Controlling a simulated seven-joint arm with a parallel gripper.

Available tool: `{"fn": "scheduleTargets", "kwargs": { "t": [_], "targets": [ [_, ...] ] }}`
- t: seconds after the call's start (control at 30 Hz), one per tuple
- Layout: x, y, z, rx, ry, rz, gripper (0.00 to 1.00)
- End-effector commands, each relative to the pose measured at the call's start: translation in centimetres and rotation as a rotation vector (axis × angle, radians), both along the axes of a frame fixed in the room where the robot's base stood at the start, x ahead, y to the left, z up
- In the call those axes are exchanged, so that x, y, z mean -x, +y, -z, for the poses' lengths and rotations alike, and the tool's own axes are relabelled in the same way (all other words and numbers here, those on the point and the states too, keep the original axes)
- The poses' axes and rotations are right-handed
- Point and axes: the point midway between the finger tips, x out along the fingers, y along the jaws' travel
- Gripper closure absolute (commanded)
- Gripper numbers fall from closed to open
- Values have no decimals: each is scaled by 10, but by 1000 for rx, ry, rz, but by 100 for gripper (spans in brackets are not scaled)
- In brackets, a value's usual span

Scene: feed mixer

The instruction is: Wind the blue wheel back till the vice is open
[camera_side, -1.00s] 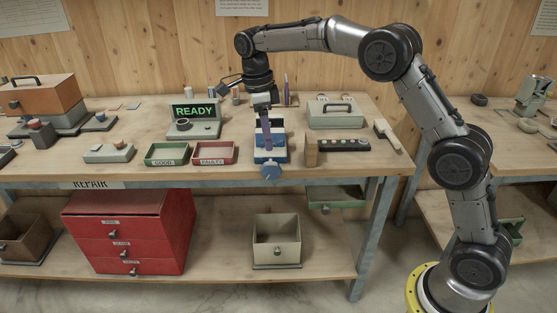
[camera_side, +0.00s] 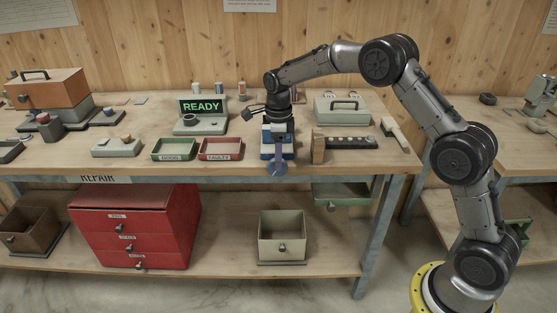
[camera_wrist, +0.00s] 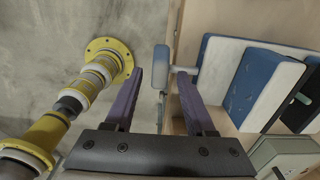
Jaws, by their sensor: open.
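The blue wheel (camera_side: 276,170) stands at the front of the vice, out past the bench's front edge. In the wrist view the wheel (camera_wrist: 160,68) shows edge-on, with a short pale shaft running right towards the vice. The vice (camera_wrist: 262,88) has blue blocks with pale faces; in the side view the vice (camera_side: 268,152) is partly hidden by my gripper. How far its jaws are apart I cannot tell. My gripper (camera_wrist: 160,74) is open, with one purple finger on each side of the wheel, and gaps show between fingers and wheel.
The green tray (camera_side: 174,149) and red tray (camera_side: 221,149) sit left of the vice. A wooden block with a dark strip (camera_side: 345,143) lies close on the right. A grey-green case (camera_side: 342,110) stands behind it. Open space lies in front of the bench edge.

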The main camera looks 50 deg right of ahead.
Motion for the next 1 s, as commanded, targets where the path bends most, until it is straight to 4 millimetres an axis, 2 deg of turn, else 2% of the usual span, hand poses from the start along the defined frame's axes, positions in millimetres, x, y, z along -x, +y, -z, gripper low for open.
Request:
{"fn": "scheduleTargets", "kwargs": {
  "t": [0.17, 0.47, 0.77, 1.0],
  "targets": [
    [1, 0, 13, -1, 2, 0, 45],
    [1, 0, 14, 0, 1, 0, 45],
    [0, 0, 14, 0, 1, 0, 99],
    [0, 0, 13, 0, 1, 0, 100]
  ]
}}
